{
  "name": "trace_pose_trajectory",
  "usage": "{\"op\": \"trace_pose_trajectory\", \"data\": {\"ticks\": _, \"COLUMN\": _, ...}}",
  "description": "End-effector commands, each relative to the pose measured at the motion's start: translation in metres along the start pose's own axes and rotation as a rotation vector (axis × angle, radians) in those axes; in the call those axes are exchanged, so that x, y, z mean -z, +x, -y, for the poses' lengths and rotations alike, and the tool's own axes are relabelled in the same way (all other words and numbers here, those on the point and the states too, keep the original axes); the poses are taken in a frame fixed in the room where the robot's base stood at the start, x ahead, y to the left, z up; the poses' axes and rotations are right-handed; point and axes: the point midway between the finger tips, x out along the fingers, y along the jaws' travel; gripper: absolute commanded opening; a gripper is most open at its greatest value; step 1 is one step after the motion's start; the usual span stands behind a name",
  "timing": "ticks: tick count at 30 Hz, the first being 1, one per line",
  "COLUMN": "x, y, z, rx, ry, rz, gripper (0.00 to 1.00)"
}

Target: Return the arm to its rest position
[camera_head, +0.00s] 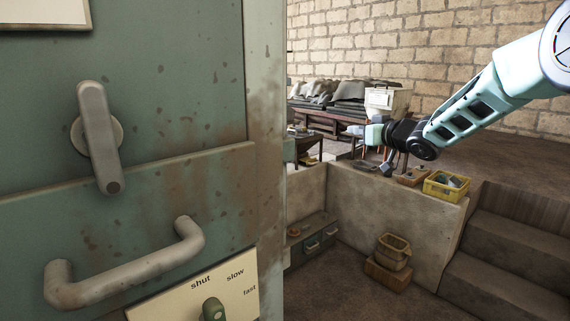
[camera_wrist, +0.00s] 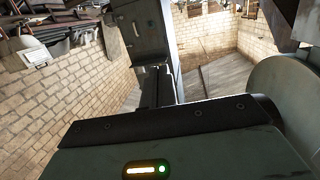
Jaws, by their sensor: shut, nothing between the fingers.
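My arm (camera_head: 490,100) reaches in from the upper right in the head view, bent down to a dark wrist joint. My gripper (camera_wrist: 157,88) shows in the wrist view as dark fingers closed together, with nothing held between them. In the head view the hand is small, in front of the low wall and away from the green panel, and its fingertips are hard to make out.
A green panel (camera_head: 150,215) fills the left, with a lever (camera_head: 100,138), a bar handle (camera_head: 130,268) and a green knob (camera_head: 213,310) on a plate marked shut, slow, fast. A yellow crate (camera_head: 446,187) sits on the low wall. Steps (camera_head: 510,250) rise at right.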

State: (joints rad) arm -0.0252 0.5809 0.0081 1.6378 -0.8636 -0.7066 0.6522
Motion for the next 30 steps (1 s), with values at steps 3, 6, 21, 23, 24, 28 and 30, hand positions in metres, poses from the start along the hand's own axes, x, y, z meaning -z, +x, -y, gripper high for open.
{"op": "trace_pose_trajectory", "data": {"ticks": 3, "x": -0.040, "y": -0.062, "z": -0.017, "rx": -0.218, "ry": 0.048, "rz": 0.207, "gripper": 0.00}}
{"op": "trace_pose_trajectory", "data": {"ticks": 6, "x": -0.082, "y": -0.123, "z": -0.016, "rx": -0.347, "ry": 0.097, "rz": 0.405, "gripper": 0.00}}
{"op": "trace_pose_trajectory", "data": {"ticks": 21, "x": -0.216, "y": -0.357, "z": 0.087, "rx": -0.456, "ry": 0.352, "rz": 1.107, "gripper": 0.00}}
{"op": "trace_pose_trajectory", "data": {"ticks": 23, "x": -0.224, "y": -0.377, "z": 0.102, "rx": -0.444, "ry": 0.380, "rz": 1.161, "gripper": 0.00}}
{"op": "trace_pose_trajectory", "data": {"ticks": 24, "x": -0.229, "y": -0.390, "z": 0.111, "rx": -0.435, "ry": 0.399, "rz": 1.196, "gripper": 0.00}}
{"op": "trace_pose_trajectory", "data": {"ticks": 28, "x": -0.222, "y": -0.371, "z": 0.169, "rx": -0.283, "ry": 0.290, "rz": 1.248, "gripper": 0.00}}
{"op": "trace_pose_trajectory", "data": {"ticks": 30, "x": -0.220, "y": -0.368, "z": 0.201, "rx": -0.204, "ry": 0.232, "rz": 1.280, "gripper": 0.00}}
